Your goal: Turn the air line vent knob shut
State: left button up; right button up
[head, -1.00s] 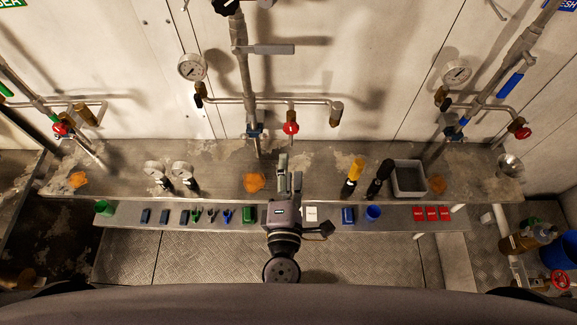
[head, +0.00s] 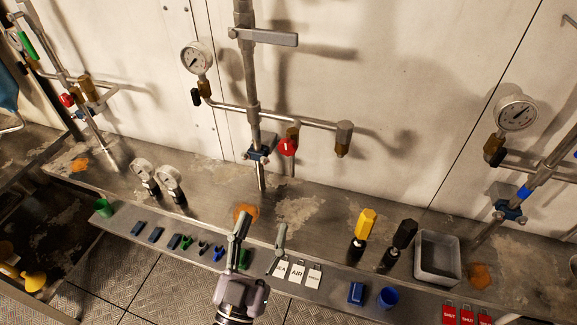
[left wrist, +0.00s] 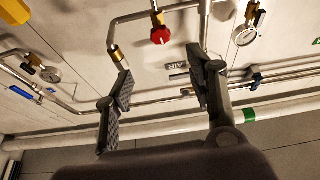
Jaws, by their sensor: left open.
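The red vent knob (head: 287,147) sits on a brass fitting at the middle of the back wall's pipe branch, right of the vertical pipe. My left gripper (head: 260,232) is open and empty, over the front of the bench, below and apart from the knob. In the left wrist view its two fingers (left wrist: 160,78) are spread. My right gripper is not in view.
A pressure gauge (head: 197,57) and a grey lever handle (head: 268,38) are on the same pipework. Loose gauges (head: 170,180) stand at left. A yellow-handled tool (head: 364,225), a grey bin (head: 437,257) and white tags (head: 297,271) are at right. The bench below the knob is mostly clear.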

aim_at(286, 152)
pick_arm(q)
jog(key=p+x, duration=0.5)
jog(key=x, duration=1.2)
jog(key=shift+w, duration=0.15)
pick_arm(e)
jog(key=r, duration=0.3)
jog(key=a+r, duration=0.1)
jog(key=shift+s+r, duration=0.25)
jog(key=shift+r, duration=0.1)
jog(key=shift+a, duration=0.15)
pick_arm(q)
jog(key=c, duration=1.2)
jog(key=m+h, duration=0.1)
jog(key=m, duration=0.1)
jog(key=shift+m+g+p, duration=0.3)
jog(key=o, duration=1.2)
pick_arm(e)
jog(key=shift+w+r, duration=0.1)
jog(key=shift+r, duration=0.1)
